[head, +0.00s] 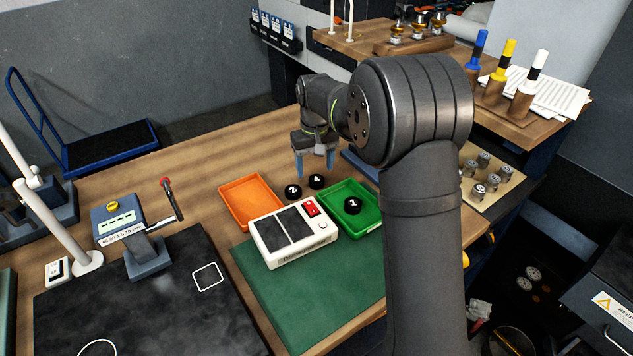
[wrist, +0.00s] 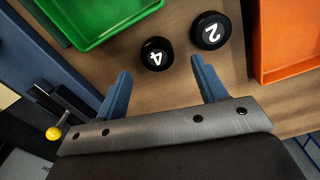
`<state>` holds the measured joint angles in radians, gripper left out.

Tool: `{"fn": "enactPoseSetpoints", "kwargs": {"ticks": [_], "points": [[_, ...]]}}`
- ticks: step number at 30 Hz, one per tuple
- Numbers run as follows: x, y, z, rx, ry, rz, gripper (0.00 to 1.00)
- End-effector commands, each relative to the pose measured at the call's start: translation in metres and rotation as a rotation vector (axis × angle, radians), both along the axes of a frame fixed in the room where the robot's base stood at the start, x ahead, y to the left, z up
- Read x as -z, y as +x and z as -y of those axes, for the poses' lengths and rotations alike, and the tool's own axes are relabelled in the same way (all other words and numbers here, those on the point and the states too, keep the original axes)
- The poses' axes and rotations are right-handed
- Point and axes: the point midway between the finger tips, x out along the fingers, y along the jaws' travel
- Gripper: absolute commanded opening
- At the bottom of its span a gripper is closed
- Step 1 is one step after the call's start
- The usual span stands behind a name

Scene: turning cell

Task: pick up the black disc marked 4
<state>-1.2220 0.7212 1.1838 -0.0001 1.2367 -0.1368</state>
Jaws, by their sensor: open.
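The black disc marked 4 (head: 316,181) stands on the wooden table between the orange tray and the green tray. In the wrist view the disc marked 4 (wrist: 156,54) lies beyond and between my fingertips, touching neither. The black disc marked 2 (head: 293,191) sits close beside it, and shows in the wrist view (wrist: 210,30) beyond my right finger. My gripper (head: 314,172) is open and empty, pointing down behind the discs in the head view. Its two blue fingers (wrist: 160,72) are spread apart in the wrist view.
The orange tray (head: 224,193) is left of the discs. A white demagnetizer box (head: 272,257) stands in front on a green mat (head: 310,305). Bare wood lies left of my gripper.

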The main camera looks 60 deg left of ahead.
Motion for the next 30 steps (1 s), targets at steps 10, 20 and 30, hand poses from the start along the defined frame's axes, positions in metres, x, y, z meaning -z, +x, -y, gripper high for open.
{"fn": "enactPoseSetpoints", "kwargs": {"ticks": [10,20,30], "points": [[0.036,0.003,0.001,0.001,0.0,0.0,0.65],[0.036,0.003,0.001,0.0,0.0,0.001,0.35],[0.035,0.003,0.0,0.0,0.001,0.001,0.1]]}}
